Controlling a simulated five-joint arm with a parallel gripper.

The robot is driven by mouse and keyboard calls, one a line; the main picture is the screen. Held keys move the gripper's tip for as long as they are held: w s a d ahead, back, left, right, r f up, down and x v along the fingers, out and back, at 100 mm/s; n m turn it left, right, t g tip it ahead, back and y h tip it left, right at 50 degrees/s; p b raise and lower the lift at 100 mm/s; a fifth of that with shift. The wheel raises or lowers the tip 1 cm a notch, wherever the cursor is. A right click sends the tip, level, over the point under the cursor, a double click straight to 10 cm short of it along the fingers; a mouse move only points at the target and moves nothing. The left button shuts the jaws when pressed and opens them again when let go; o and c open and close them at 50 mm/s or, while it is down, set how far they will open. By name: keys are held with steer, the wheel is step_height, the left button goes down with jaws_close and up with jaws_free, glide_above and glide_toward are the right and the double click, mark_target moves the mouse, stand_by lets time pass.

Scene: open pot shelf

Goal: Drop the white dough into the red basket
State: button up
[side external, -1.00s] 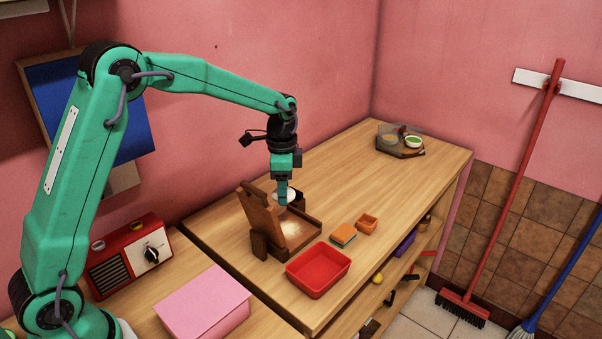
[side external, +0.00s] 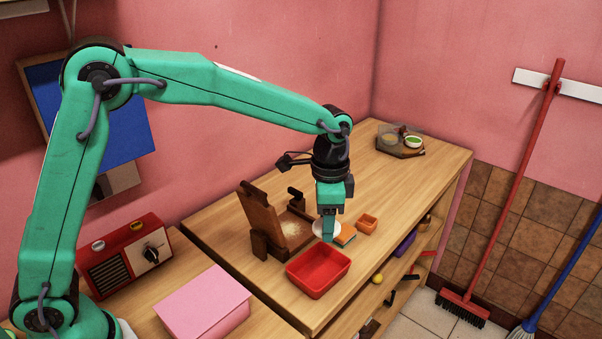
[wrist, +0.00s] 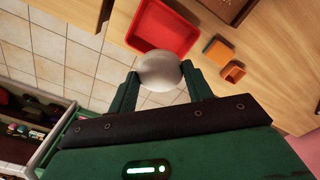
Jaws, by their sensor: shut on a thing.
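The white dough (side external: 324,229) is a round pale lump held between the fingertips of my gripper (side external: 328,232). In the wrist view the dough (wrist: 160,70) sits between the two green fingers of my gripper (wrist: 158,84), which are shut on it. The red basket (side external: 318,272) is an open rectangular tray near the table's front edge. It is empty and lies below and in front of the dough in the side view. In the wrist view the dough overlaps the near edge of the red basket (wrist: 165,28).
A brown wooden press (side external: 262,220) with pale flour on its base stands left of the gripper. An orange-and-green sponge (side external: 346,240) and a small orange box (side external: 367,224) lie to the right. A pink box (side external: 203,302) is at front left. The back of the table is mostly clear.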

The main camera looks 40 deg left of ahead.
steer(key=shift+s+d, duration=0.1)
steer(key=shift+d, duration=0.2)
step_height(320, 180, down, 6)
stand_by(0.7)
steer(key=o, duration=1)
